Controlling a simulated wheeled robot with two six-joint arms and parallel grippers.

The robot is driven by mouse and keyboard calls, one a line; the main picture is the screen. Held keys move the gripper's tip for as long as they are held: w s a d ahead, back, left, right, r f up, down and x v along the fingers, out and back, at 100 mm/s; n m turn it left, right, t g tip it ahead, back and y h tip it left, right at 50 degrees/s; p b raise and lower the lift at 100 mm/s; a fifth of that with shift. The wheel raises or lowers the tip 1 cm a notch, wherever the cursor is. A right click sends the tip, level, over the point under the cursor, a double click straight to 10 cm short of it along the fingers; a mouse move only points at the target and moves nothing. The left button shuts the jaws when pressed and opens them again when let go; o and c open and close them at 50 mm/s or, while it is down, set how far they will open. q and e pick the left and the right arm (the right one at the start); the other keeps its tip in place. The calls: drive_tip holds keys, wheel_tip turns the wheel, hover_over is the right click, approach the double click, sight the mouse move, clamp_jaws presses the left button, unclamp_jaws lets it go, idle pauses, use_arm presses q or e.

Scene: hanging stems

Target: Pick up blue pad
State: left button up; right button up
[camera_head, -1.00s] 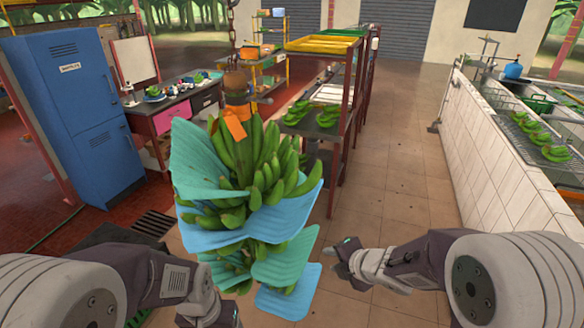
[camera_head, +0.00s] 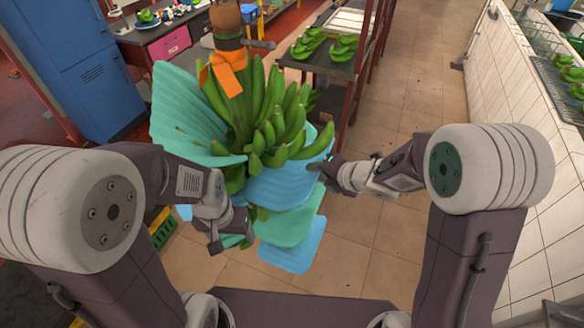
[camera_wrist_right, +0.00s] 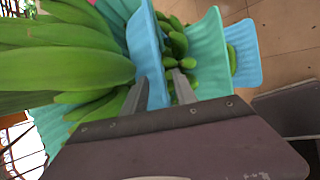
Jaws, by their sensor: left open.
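A bunch of green bananas (camera_head: 268,110) hangs with pads tucked between its tiers. A blue pad (camera_head: 285,185) sticks out under the upper tier; in the right wrist view this blue pad (camera_wrist_right: 148,45) runs between my fingers. A second blue pad (camera_head: 292,248) hangs lowest. Teal pads lie at the upper left (camera_head: 185,110) and between the blue ones (camera_head: 295,228). My right gripper (camera_head: 328,172) is at the right edge of the upper blue pad, fingers apart on either side of it (camera_wrist_right: 160,92). My left gripper (camera_head: 232,241) is open at the bunch's lower left, by the lower pads.
An orange ribbon (camera_head: 228,72) is tied near the stem top. A rack with banana hands (camera_head: 330,60) stands behind, a blue cabinet (camera_head: 70,60) at the left, and a tiled basin wall (camera_head: 510,90) at the right. The floor right of the bunch is clear.

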sight(309, 173)
drive_tip(key=x, duration=0.4)
drive_tip(key=shift+f+p, duration=0.15)
drive_tip(key=shift+p, duration=0.25)
drive_tip(key=shift+w+a+f, duration=0.25)
drive_tip(key=shift+a+f, duration=0.05)
drive_tip(key=shift+f, duration=0.05)
drive_tip(key=shift+w, duration=0.1)
clamp_jaws()
drive_tip(key=shift+r, duration=0.1)
